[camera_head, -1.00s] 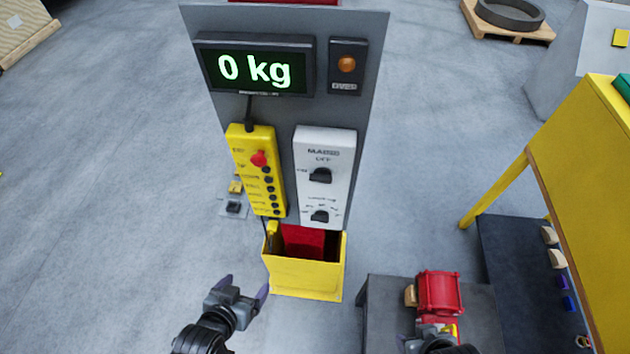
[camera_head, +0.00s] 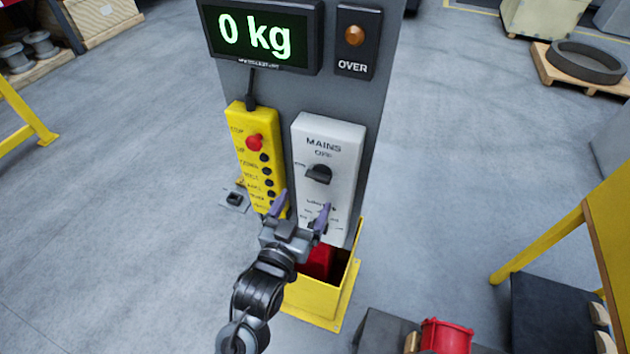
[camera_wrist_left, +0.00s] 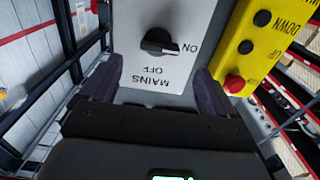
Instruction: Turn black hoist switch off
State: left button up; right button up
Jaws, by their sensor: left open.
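The black mains switch (camera_head: 318,174) is a rotary knob on a white box (camera_head: 338,135) fixed to the grey post. In the left wrist view, upside down, the knob (camera_wrist_left: 158,43) has its pointer toward the "ON" label; "OFF" and "MAINS" are printed beside it. My left gripper (camera_head: 300,208) is open and empty, in front of the lower part of the box and below the knob in the head view. Its fingers (camera_wrist_left: 157,72) straddle the box's width in the wrist view, apart from the knob. A second, lower knob is partly hidden behind the gripper. My right gripper is out of view.
A yellow pendant (camera_head: 252,150) with a red button hangs close left of the box. Above are a "0 kg" display (camera_head: 262,35) and an "OVER" lamp (camera_head: 354,37). A yellow bin (camera_head: 318,300) stands below. A red part (camera_head: 445,337) sits at the bottom right.

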aim_at(316, 180)
pick_arm(q)
jog(key=p+x, duration=0.1)
jog(key=x, duration=0.6)
jog(key=shift+w+d, duration=0.1)
jog(key=shift+w, duration=0.1)
jog(key=c, duration=1.1)
jog(key=shift+o, duration=0.2)
